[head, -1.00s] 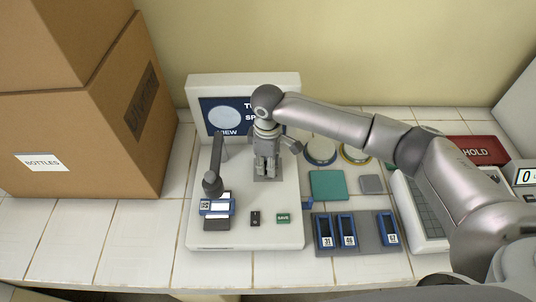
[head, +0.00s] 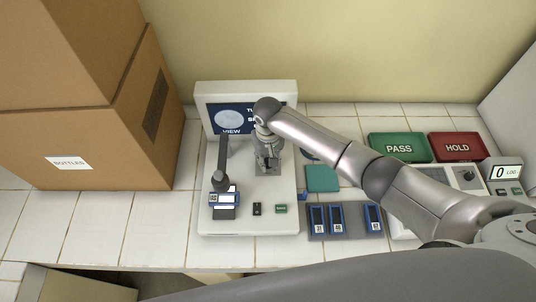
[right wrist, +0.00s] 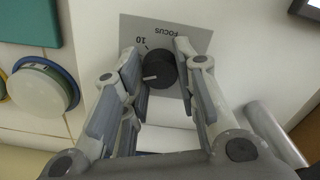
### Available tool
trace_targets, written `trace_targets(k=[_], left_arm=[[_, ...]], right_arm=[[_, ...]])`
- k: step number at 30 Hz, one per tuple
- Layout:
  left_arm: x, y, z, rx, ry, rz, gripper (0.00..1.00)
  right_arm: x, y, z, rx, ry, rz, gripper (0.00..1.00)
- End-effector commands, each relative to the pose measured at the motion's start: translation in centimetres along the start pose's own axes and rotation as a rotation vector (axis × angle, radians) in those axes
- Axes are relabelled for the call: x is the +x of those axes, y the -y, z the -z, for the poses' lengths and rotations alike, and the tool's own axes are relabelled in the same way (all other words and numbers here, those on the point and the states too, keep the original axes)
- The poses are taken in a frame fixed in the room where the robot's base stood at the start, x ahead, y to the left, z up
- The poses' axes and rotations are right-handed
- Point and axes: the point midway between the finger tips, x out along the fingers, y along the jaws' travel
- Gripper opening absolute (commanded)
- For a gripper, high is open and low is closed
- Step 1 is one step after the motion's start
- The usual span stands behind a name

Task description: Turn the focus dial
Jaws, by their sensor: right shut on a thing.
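The focus dial (right wrist: 159,69) is a round black knob with a white pointer line, on a grey plate marked FOCUS and 10. In the right wrist view the pointer is toward the left. My right gripper (right wrist: 156,62) has its two fingers on either side of the dial and is shut on it. In the head view the right gripper (head: 268,164) points down onto the white instrument (head: 250,219) and hides the dial. My left gripper is not in view.
A dark eyepiece arm (head: 222,165) stands left of my gripper, over a blue-edged slide (head: 226,198). Right are a teal pad (head: 322,179), a slide rack (head: 357,222), and PASS (head: 399,148) and HOLD (head: 457,147) trays. Cardboard boxes (head: 85,135) stand left.

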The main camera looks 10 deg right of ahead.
Motion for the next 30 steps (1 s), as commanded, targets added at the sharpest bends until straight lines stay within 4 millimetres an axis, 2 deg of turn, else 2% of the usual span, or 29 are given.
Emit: trace_targets(k=[12, 29, 30], left_arm=[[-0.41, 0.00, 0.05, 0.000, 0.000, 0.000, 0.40], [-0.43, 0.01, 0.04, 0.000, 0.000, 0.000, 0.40], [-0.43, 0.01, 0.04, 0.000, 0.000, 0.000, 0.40]], right_arm=[[0.01, 0.03, 0.02, 0.196, -0.001, 0.001, 0.04], [-0.04, -0.03, 0.09, 0.224, -0.002, 0.000, 0.04], [-0.05, -0.03, 0.10, 0.224, -0.003, 0.000, 0.30]])
